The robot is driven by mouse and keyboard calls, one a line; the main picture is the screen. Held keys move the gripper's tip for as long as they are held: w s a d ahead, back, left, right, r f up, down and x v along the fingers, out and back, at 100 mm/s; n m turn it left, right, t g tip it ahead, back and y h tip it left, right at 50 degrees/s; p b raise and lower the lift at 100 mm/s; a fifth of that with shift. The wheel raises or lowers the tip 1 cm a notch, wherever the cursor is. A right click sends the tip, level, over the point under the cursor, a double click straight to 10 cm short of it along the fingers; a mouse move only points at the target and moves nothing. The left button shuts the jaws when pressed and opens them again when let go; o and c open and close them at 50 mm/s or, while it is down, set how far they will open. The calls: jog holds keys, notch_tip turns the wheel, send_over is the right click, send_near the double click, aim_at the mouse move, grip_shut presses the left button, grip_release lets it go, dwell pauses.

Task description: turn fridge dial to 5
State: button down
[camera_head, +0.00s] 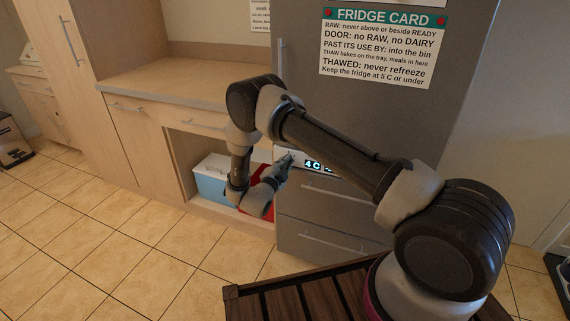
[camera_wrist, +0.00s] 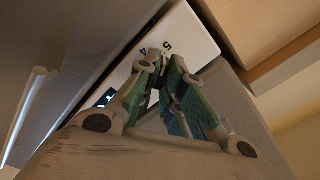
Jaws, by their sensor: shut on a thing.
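The grey fridge (camera_head: 300,110) stands right of the counter. Its white dial panel (camera_wrist: 195,33) fills the top middle of the wrist view, with the printed marks 4 and 5 just beyond my fingertips. The dial itself is hidden between my fingers, so I cannot tell where it points. My gripper (camera_wrist: 163,72) is shut on the dial, with its green-padded fingers against the panel. In the head view my gripper (camera_head: 284,167) is at the left end of the panel. The lit display (camera_head: 314,164) beside it reads 4 C, partly covered by my arm.
A fridge card (camera_head: 376,48) hangs above and says to keep 5 C or under. Drawers with bar handles (camera_head: 325,243) lie below the panel. A blue and white cooler (camera_head: 210,182) and a red thing (camera_head: 262,209) are left of the fridge. The tiled floor in front is clear.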

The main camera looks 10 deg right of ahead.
dwell(0.4)
jog(key=c, duration=1.5)
grip_release()
jog(key=shift+c, duration=0.2)
jog(key=v, duration=1.2)
